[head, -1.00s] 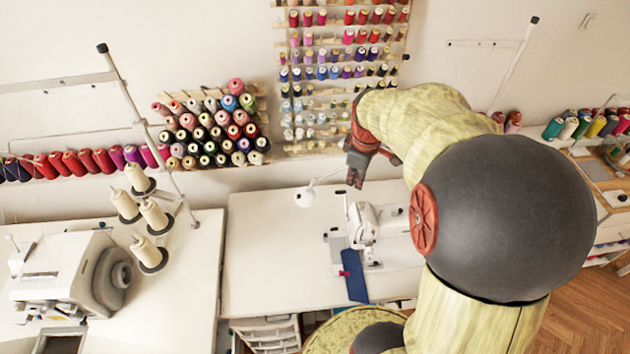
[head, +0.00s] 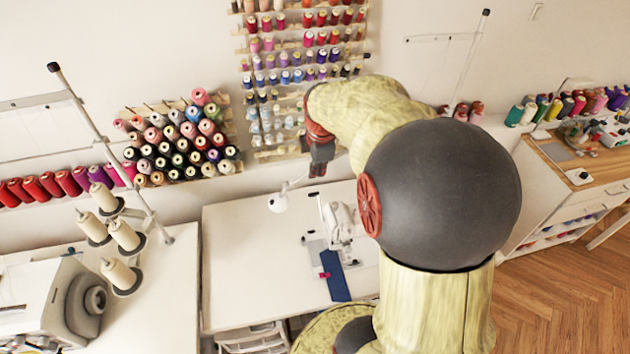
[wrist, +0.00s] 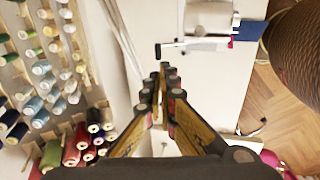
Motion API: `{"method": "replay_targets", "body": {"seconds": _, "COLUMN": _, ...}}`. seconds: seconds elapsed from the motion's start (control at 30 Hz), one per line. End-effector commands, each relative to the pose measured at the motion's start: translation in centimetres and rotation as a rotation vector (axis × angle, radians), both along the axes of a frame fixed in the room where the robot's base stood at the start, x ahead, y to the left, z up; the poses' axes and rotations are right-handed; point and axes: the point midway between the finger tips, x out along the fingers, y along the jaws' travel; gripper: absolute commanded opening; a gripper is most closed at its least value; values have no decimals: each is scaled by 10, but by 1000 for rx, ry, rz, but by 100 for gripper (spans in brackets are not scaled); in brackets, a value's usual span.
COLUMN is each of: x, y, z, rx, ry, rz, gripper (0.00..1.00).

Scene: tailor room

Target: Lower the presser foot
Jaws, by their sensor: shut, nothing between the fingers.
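The white sewing machine (head: 342,220) stands on the white table, and part of it shows at the top of the wrist view (wrist: 208,18). A thin white rod with a dark tip (head: 322,208) rises on its left side. The presser foot is too small and hidden to make out. My gripper (head: 317,172) hangs above and behind the machine, apart from it. In the wrist view my gripper (wrist: 165,72) is shut and empty, its fingertips short of the machine.
A grey overlocker (head: 75,300) with thread cones (head: 122,235) occupies the left table. Thread racks (head: 180,140) line the wall behind. The white table (head: 250,270) is clear left of the machine.

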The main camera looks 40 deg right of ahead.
Motion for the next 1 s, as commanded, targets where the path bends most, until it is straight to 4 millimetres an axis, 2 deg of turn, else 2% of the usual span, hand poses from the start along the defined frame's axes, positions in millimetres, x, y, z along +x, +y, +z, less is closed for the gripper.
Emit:
{"method": "replay_targets", "body": {"seconds": 0.4, "x": 15, "y": -9, "z": -77, "rx": 3, "ry": 4, "rz": -1, "gripper": 0}}
{"method": "replay_targets", "body": {"seconds": 0.6, "x": 22, "y": -13, "z": -109, "rx": 2, "ry": 2, "rz": -1, "gripper": 0}}
{"method": "replay_targets", "body": {"seconds": 0.8, "x": 26, "y": -15, "z": -126, "rx": 1, "ry": 2, "rz": -1, "gripper": 0}}
{"method": "replay_targets", "body": {"seconds": 1.0, "x": 27, "y": -16, "z": -129, "rx": 0, "ry": 0, "rz": -1, "gripper": 0}}
